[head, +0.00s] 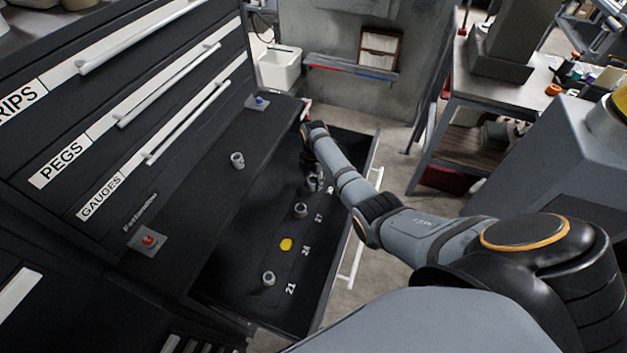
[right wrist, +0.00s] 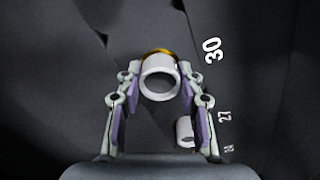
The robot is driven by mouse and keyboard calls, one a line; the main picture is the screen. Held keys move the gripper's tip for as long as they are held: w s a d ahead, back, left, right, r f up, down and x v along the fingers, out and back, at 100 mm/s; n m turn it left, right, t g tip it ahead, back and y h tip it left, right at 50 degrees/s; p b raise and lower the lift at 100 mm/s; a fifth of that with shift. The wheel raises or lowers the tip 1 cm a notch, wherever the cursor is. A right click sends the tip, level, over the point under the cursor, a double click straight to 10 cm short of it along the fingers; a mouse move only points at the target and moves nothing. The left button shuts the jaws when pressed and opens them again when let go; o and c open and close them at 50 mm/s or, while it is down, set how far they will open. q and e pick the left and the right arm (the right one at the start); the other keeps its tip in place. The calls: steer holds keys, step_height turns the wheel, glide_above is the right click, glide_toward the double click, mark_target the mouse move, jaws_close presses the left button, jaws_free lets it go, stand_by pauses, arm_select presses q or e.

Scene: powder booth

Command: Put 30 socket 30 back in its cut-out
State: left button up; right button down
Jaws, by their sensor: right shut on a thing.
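My right gripper (head: 314,174) is at the far part of the open drawer, pointing down. In the right wrist view, its fingers (right wrist: 159,88) are shut on a grey, hollow socket (right wrist: 160,88). The label 30 (right wrist: 213,50) is to the right of the held socket. A strip of the yellow cut-out (right wrist: 157,52) shows just behind it; the rest is hidden by the socket. I cannot tell whether the socket touches the drawer floor. My left gripper is not in view.
Sockets stand beside labels 27 (head: 301,210) and 21 (head: 268,279). The yellow cut-out at 24 (head: 286,244) is empty. Another socket (head: 237,160) stands on the dark ledge left of the drawer. The drawer's white handle (head: 350,262) is on the right.

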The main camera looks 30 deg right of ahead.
steer(key=shift+s+a+f, duration=0.1)
steer(key=shift+s+f, duration=0.15)
steer(key=shift+f, duration=0.05)
steer(key=c, duration=1)
jaws_free()
steer(key=shift+f, duration=0.1)
steer(key=shift+c, duration=0.2)
steer(key=shift+o, duration=1.4)
steer(key=shift+w, duration=0.15)
step_height(320, 180, up, 12)
